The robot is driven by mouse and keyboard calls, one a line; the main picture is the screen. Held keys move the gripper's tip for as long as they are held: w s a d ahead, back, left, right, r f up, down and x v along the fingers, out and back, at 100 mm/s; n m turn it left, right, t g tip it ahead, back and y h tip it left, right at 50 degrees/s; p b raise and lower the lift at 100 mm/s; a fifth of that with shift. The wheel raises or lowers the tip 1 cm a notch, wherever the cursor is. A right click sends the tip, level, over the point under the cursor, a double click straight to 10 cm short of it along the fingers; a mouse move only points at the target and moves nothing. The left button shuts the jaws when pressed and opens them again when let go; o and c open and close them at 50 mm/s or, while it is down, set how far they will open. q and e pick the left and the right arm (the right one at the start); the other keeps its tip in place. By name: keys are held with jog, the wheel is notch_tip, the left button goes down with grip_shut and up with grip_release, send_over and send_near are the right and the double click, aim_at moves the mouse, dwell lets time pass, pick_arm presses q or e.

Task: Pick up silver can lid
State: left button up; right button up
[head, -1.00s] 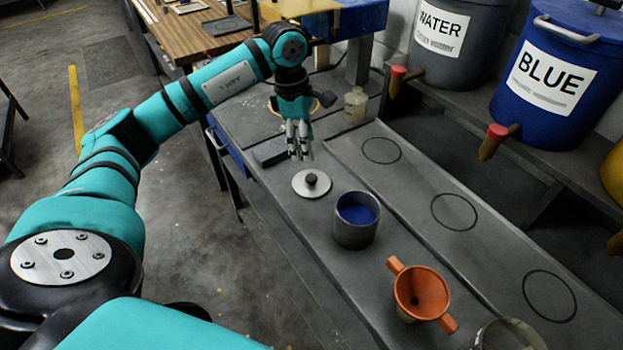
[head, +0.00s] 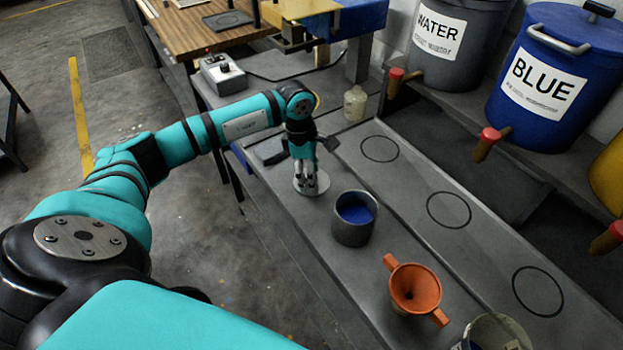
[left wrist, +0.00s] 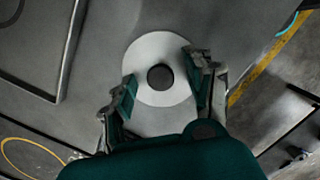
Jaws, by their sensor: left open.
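The silver can lid (head: 312,188) is a flat round disc with a dark knob at its centre. It lies on the grey bench, left of an open can. My left gripper (head: 306,182) is directly above the lid and hides its knob in the head view. In the left wrist view the lid (left wrist: 156,52) and its black knob (left wrist: 160,77) show between the two open fingers of the left gripper (left wrist: 163,92). I cannot tell whether the fingers touch the lid. My right gripper is not in view.
An open grey can (head: 354,230) with blue paint stands right of the lid. An orange funnel (head: 428,300) sits nearer. A small bottle (head: 355,103) stands behind. Blue (head: 540,80) and grey (head: 436,60) labelled buckets with taps line the right shelf.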

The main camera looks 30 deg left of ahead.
pick_arm(q)
grip_shut()
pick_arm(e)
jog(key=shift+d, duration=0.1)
pick_arm(q)
jog(key=shift+r, duration=0.15)
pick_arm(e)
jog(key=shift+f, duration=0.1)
